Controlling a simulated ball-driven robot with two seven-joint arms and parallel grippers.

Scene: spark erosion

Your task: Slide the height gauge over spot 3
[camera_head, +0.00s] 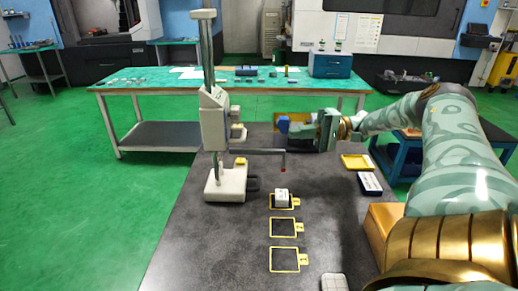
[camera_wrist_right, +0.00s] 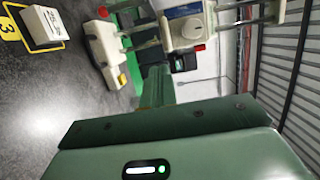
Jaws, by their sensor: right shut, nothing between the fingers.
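The height gauge (camera_head: 212,125) stands upright on the dark table, left of the marked spots. Its pale base (camera_head: 226,186) rests on the tabletop, and its measuring arm (camera_head: 262,152) points right with a red tip. In the wrist view the gauge (camera_wrist_right: 190,30) appears sideways. Spot 3 (camera_head: 296,202) is the farthest yellow outline, and a white block (camera_head: 281,196) sits on it. The block also shows in the wrist view (camera_wrist_right: 42,25). My right gripper (camera_head: 305,131) is shut and empty, right of the gauge column and apart from it. My left gripper is not in view.
Two more yellow outlines, spot 2 (camera_head: 283,237) and spot 1 (camera_head: 284,272), lie nearer and look empty. A yellow tray (camera_head: 357,170) and a dark labelled box (camera_head: 370,184) are at the right. A white object (camera_head: 334,283) is at the front edge. The table's left side is clear.

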